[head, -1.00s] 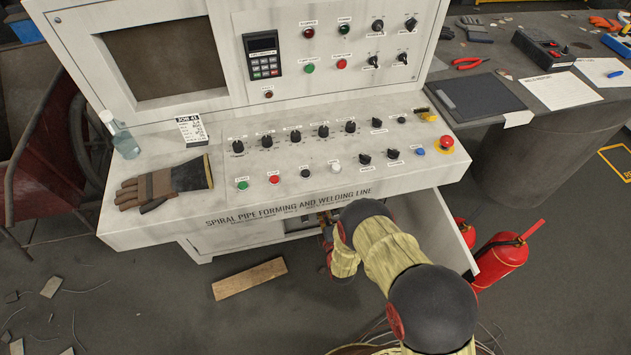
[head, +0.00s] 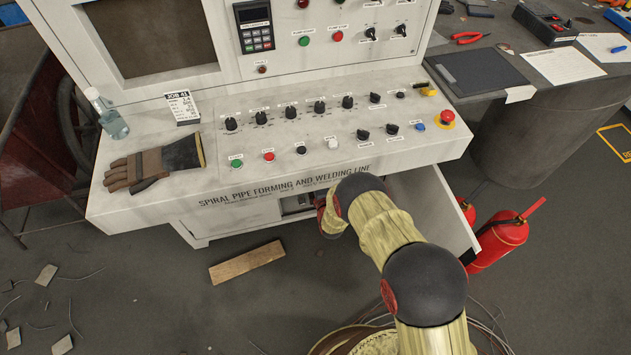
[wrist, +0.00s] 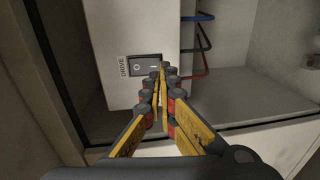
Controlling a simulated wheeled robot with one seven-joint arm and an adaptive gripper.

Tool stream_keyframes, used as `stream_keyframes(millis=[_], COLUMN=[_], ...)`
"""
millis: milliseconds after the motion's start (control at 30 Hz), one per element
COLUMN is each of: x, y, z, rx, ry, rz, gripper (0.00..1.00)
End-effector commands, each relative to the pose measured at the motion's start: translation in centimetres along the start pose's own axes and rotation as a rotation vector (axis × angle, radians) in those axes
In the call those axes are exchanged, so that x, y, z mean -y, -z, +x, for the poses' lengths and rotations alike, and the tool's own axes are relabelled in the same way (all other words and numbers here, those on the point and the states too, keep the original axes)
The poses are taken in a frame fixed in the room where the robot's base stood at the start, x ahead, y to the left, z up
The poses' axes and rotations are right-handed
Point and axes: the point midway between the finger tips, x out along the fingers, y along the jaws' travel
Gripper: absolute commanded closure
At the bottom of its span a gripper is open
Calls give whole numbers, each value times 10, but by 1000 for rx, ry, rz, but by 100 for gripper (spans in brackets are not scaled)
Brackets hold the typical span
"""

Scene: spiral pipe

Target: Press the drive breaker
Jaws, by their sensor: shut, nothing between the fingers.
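The drive breaker (wrist: 145,64) is a dark rocker switch in a grey frame, beside a "DRIVE" label (wrist: 123,66), on a white box inside the console's lower cabinet. My gripper (wrist: 162,72) is shut and empty, with its fingertips at the breaker's lower right edge in the wrist view. I cannot tell whether they touch it. The rocker's exact position is too small to read. In the head view my arm reaches into the cabinet opening (head: 297,204); my gripper and the breaker are hidden there.
Blue and red cables (wrist: 205,45) run right of the box. The cabinet door (head: 440,205) stands open on the right. The console desk (head: 330,170) overhangs the opening. Fire extinguishers (head: 497,240) stand beyond the door, and a wooden plank (head: 246,262) lies on the floor.

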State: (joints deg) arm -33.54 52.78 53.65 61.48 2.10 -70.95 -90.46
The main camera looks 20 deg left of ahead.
Motion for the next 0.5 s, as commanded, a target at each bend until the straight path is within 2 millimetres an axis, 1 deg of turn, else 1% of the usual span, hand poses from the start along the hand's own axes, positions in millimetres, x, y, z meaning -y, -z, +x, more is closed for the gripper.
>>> stream_keyframes(millis=[33, 200, 333, 500], x=[2, 2, 1, 0], y=[0, 0, 0, 0], z=[10, 32, 40, 44], rx=[0, 0, 0, 0], ry=[-4, -2, 0, 0], rz=[0, 0, 0, 0], gripper=[100, 100, 100, 100])
